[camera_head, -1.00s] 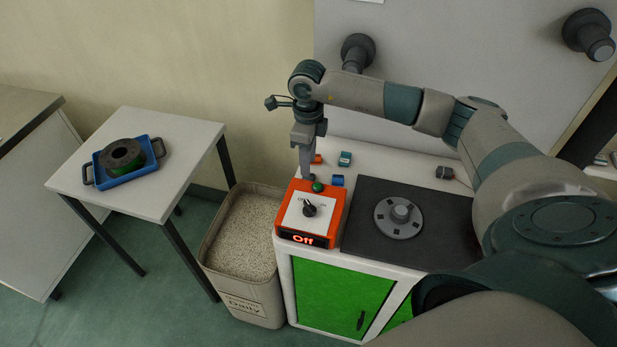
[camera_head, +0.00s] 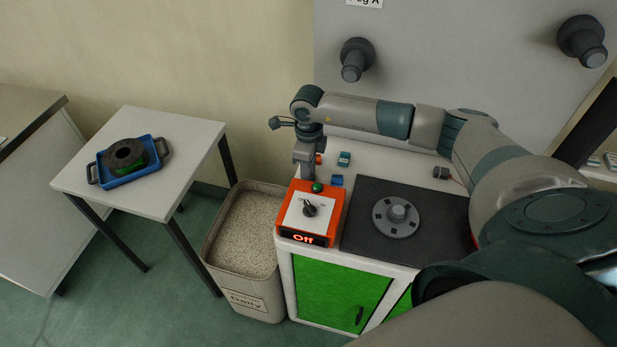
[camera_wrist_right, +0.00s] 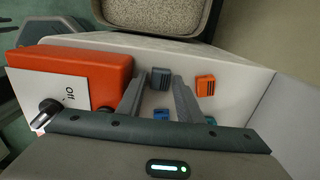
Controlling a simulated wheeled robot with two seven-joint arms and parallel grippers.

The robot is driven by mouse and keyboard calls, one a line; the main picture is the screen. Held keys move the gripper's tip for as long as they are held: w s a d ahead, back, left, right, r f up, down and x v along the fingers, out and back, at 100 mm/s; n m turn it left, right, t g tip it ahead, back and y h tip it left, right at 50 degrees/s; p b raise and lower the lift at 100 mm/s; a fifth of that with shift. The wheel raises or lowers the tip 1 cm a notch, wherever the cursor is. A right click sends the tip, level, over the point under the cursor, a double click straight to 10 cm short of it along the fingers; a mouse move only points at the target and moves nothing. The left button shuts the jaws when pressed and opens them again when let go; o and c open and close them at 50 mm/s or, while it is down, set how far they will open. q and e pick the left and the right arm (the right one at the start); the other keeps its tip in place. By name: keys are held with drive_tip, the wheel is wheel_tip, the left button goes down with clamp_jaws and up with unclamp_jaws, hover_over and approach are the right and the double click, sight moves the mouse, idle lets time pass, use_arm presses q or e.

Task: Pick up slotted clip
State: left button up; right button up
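Small slotted blocks lie on the white bench top; I cannot tell for sure which one is called the slotted clip. A grey-blue slotted block (camera_wrist_right: 161,78) shows between the fingertips of my right gripper (camera_wrist_right: 160,88) in the right wrist view. The fingers are open, with a gap on both sides of it. An orange slotted block (camera_wrist_right: 205,85) lies just right of the fingers; it also shows in the head view (camera_head: 319,159). In the head view my right gripper (camera_head: 303,174) points down behind the control box, which hides its fingertips. My left gripper is out of view.
The orange control box (camera_head: 310,215), reading Off, stands close in front of the gripper. A blue block (camera_head: 337,180) and a teal block (camera_head: 344,158) lie nearby. A black plate (camera_head: 365,235) with a grey hub is to the right. A bin (camera_head: 270,298) stands left of the bench.

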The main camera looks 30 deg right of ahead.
drive_tip(key=c, duration=0.8)
drive_tip(key=shift+r, duration=0.2)
